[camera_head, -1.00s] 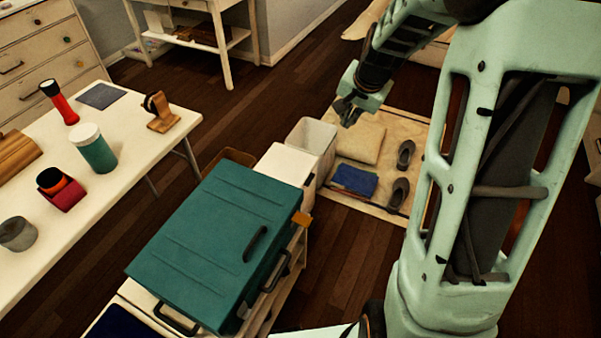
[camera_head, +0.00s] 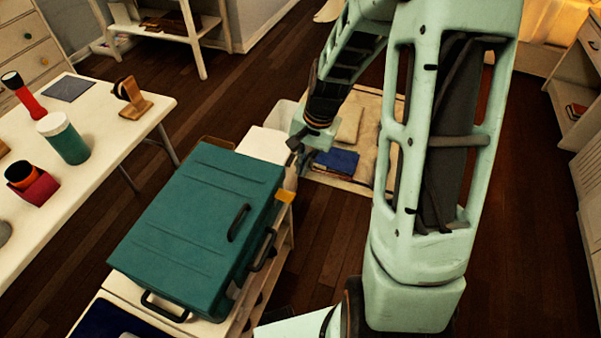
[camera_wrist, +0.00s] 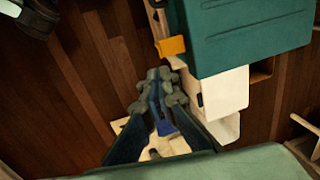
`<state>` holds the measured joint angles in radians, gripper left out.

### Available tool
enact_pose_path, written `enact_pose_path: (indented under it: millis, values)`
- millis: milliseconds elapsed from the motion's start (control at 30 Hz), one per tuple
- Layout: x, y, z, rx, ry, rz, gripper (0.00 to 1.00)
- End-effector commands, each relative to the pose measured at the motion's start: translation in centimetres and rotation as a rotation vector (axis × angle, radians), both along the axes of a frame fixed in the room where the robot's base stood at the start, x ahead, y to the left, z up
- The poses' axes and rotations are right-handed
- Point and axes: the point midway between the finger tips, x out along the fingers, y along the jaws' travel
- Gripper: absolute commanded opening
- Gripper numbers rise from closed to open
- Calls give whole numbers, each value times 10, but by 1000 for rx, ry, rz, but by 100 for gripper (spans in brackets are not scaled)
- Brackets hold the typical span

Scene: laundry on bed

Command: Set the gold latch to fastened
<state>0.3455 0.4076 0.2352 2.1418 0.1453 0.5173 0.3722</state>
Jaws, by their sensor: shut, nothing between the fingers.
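The gold latch (camera_head: 285,196) is a small flat tab sticking out from the right side of the teal case (camera_head: 190,225), near its far corner. The case lid is down. The latch also shows in the wrist view (camera_wrist: 170,46), just beyond my fingertips and apart from them. My gripper (camera_head: 293,152) is in the air near the far right corner of the case, beyond the latch. In the wrist view my gripper (camera_wrist: 158,76) is shut and empty, pointing toward the latch side.
The case rests on a low wooden stand. A white box (camera_head: 262,144) is behind it. A white table (camera_head: 98,158) at left holds a flask, a red torch and other items. Floor right of the case is open. A mat (camera_head: 364,125) with folded cloths lies beyond my gripper.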

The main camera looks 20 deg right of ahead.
Motion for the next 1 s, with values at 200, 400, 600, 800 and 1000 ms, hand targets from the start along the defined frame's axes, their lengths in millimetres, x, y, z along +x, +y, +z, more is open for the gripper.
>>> enact_pose_path:
  millis: [200,400,600,800,1000]
  values:
    - [4,8,-48,1,5,3,0]
    - [8,14,-86,1,5,2,0]
    - [12,17,-110,0,1,0,0]
    - [13,18,-118,0,1,0,0]
    - [13,18,-118,0,0,0,0]
